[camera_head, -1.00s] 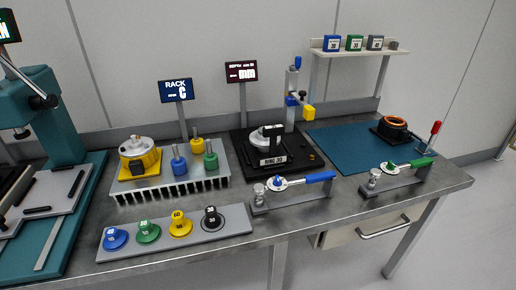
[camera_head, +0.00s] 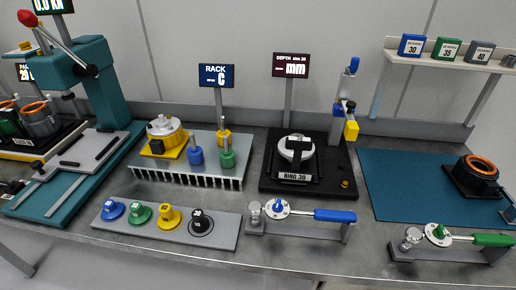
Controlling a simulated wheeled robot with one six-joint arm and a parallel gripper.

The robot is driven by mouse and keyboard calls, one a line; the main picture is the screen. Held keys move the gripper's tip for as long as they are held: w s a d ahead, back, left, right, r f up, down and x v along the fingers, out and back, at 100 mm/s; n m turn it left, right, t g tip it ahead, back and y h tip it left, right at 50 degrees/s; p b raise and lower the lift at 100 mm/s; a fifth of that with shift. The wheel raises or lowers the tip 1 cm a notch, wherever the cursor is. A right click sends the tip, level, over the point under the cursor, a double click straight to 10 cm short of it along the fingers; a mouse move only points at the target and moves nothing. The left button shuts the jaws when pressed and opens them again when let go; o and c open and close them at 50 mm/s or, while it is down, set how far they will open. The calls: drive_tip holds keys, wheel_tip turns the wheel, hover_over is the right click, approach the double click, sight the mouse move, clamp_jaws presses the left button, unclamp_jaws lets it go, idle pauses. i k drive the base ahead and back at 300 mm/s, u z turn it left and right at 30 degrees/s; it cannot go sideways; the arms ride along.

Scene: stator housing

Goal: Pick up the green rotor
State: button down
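The green rotor (camera_head: 227,158), a green cylinder with a thin grey shaft pointing up, stands upright at the front right of the grey finned rack (camera_head: 175,177). A blue rotor (camera_head: 196,156) of the same kind stands just left of it, and a yellow one (camera_head: 223,138) stands behind it. A yellow-based housing with a silver top (camera_head: 165,137) sits at the rack's left end. My gripper is not in view, and nothing in view touches the green rotor.
Blue, green, yellow and black knobs stand on a grey strip (camera_head: 225,232) in front of the rack. A dark fixture marked RING 30 (camera_head: 265,178) is to the right. A display post (camera_head: 218,105) rises behind the rack. A teal press (camera_head: 110,85) stands left. The teal mat (camera_head: 410,190) has free room.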

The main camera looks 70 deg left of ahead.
sight(227, 158)
drive_tip(key=i, duration=0.15)
drive_tip(key=u, duration=3.1)
drive_tip(key=i, duration=0.5)
drive_tip(key=z, duration=0.05)
drive_tip(key=k, duration=1.3)
drive_tip(key=u, duration=0.75)
drive_tip(key=i, duration=1.2)
drive_tip(key=z, duration=0.5)
drive_tip(key=i, duration=0.55)
drive_tip(key=z, duration=0.65)
